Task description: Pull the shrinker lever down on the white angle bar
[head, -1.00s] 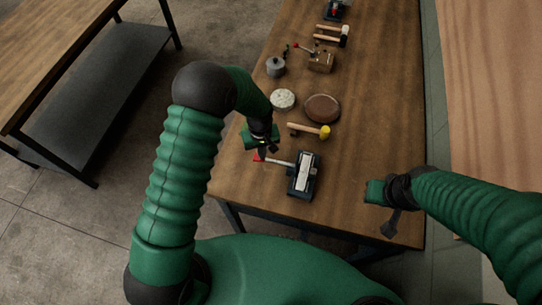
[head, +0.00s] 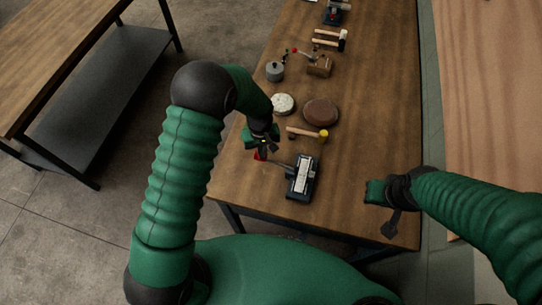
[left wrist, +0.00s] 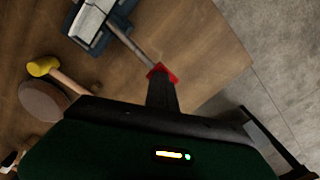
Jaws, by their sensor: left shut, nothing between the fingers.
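The shrinker (head: 301,190) is a dark block tool near the front of the wooden table. The white angle bar (head: 303,174) lies in its top; the bar also shows in the left wrist view (left wrist: 92,18). The shrinker lever (head: 277,162) sticks out to the left and ends in a red grip (head: 258,156). My left gripper (head: 265,149) is shut and empty, just above the red grip. In the left wrist view its dark fingers (left wrist: 162,94) overlap the red grip (left wrist: 164,72); contact cannot be told. My right gripper (head: 391,222) is over the table's right side, away from the shrinker.
A yellow-headed mallet (head: 308,132) lies just behind the shrinker. A brown round pad (head: 321,112), a pale disc (head: 283,104), a grey pot (head: 275,71) and more tools stand farther back. The table (head: 365,130) is clear right of the shrinker.

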